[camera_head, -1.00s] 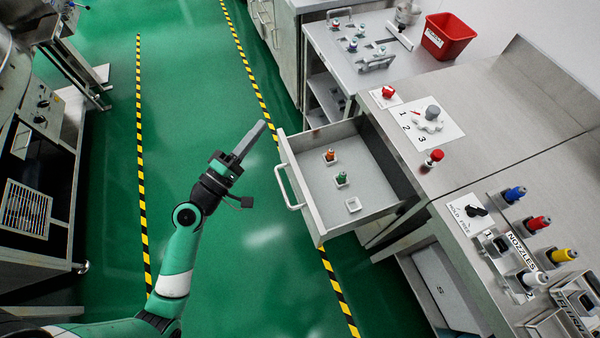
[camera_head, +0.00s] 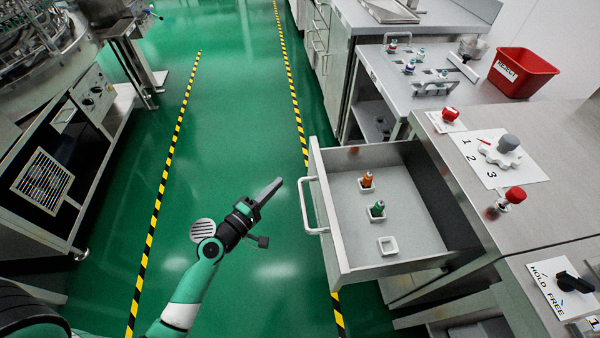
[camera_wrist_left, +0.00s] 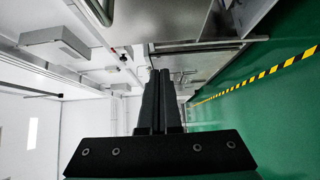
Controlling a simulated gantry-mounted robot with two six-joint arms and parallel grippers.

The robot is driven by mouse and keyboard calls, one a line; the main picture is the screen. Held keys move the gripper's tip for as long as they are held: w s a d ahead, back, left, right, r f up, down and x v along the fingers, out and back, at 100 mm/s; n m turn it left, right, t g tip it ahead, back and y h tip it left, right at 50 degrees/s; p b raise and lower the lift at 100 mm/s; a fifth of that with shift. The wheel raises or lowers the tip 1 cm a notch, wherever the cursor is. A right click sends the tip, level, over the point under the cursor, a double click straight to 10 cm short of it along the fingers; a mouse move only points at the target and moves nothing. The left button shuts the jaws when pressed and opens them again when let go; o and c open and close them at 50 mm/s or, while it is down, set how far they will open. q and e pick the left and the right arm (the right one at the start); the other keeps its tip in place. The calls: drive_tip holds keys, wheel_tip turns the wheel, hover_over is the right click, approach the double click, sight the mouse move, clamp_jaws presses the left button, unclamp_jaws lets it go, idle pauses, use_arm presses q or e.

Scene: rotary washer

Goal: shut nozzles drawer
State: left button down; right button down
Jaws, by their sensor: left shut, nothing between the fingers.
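The drawer (camera_head: 350,240) is pulled open from the steel bench and juts out over the green floor. Its white bar handle (camera_head: 310,206) faces left. Inside stand an orange nozzle (camera_head: 366,180) and a green nozzle (camera_head: 377,209) in small white holders, and one holder (camera_head: 388,246) is empty. My left gripper (camera_head: 276,186) is shut and empty, just left of the handle and apart from it. In the left wrist view its two fingers (camera_wrist_left: 160,95) lie together. My right gripper is not in view.
The bench top carries a numbered dial (camera_head: 500,155), red knobs (camera_head: 514,195) and a HOLD/FREE switch (camera_head: 572,283). A red bin (camera_head: 522,72) stands on the side table behind. A washer cabinet (camera_head: 60,170) is at left. The floor between is clear.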

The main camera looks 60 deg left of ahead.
sight(309, 165)
use_arm(q)
drive_tip(key=w, duration=0.7)
drive_tip(key=shift+w+a+r+p, duration=0.1)
drive_tip(key=shift+w+p, duration=0.2)
drive_tip(key=shift+p, duration=0.05)
drive_tip(key=shift+w+d, duration=0.2)
drive_tip(key=shift+w, duration=0.15)
drive_tip(key=shift+d, duration=0.1)
